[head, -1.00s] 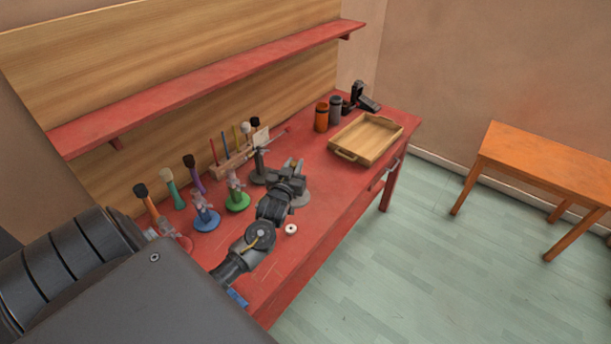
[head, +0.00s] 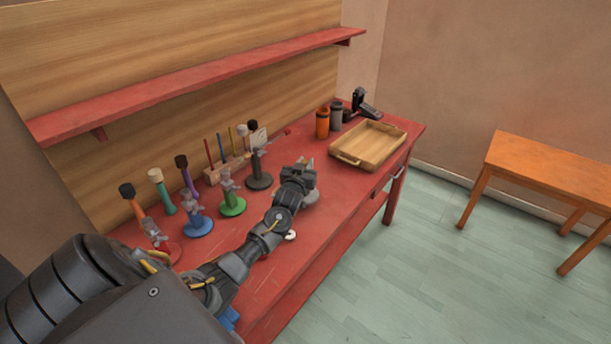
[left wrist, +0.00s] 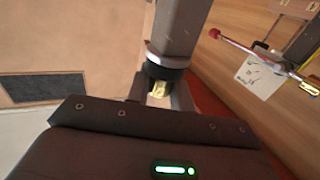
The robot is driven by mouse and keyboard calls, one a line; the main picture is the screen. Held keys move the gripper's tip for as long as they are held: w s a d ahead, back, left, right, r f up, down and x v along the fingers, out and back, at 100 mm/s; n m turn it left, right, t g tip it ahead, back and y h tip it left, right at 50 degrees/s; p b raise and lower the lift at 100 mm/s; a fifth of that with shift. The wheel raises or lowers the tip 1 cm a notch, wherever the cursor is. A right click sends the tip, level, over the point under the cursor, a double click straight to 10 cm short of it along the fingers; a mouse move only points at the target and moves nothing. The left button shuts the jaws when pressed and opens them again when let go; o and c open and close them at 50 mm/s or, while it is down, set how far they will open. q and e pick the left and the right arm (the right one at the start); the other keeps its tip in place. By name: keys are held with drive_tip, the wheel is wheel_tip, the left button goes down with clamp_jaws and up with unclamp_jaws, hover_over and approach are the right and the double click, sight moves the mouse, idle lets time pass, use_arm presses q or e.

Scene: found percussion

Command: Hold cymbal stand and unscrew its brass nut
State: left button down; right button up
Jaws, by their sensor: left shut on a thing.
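The brass nut (left wrist: 158,89) shows in the left wrist view between my fingers, below a black collar (left wrist: 162,70) and a pale ring. A thick grey upright part (left wrist: 180,25) rises beyond the collar; I cannot tell for certain whether it is the stand's post. In the head view my left gripper (head: 306,167) is over the right part of the red workbench, above a grey round base (head: 311,197), probably the cymbal stand's. The gripper and wrist hide most of that stand. My left gripper is shut on the brass nut. My right gripper is not in view.
Red, blue (head: 197,228), green (head: 233,206) and dark stands line the red workbench (head: 345,195), with several mallets behind. A wooden tray (head: 350,160), an orange canister (head: 322,123) and a grey one stand farther right. A white round piece (head: 290,236) lies near my forearm.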

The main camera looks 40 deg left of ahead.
use_arm(q)
drive_tip(key=shift+w+a+f+b, duration=0.1)
drive_tip(key=shift+w+f+b, duration=0.1)
drive_tip(key=shift+f+b, duration=1.75)
drive_tip(key=c, duration=1.2)
unclamp_jaws()
drive_tip(key=shift+c, duration=0.2)
drive_tip(key=shift+r, duration=0.2)
drive_tip(key=shift+s+p, duration=0.25)
drive_tip(key=shift+p, duration=0.35)
drive_tip(key=p+v, duration=0.7)
drive_tip(key=v, duration=0.4)
drive_tip(key=shift+s, duration=0.3)
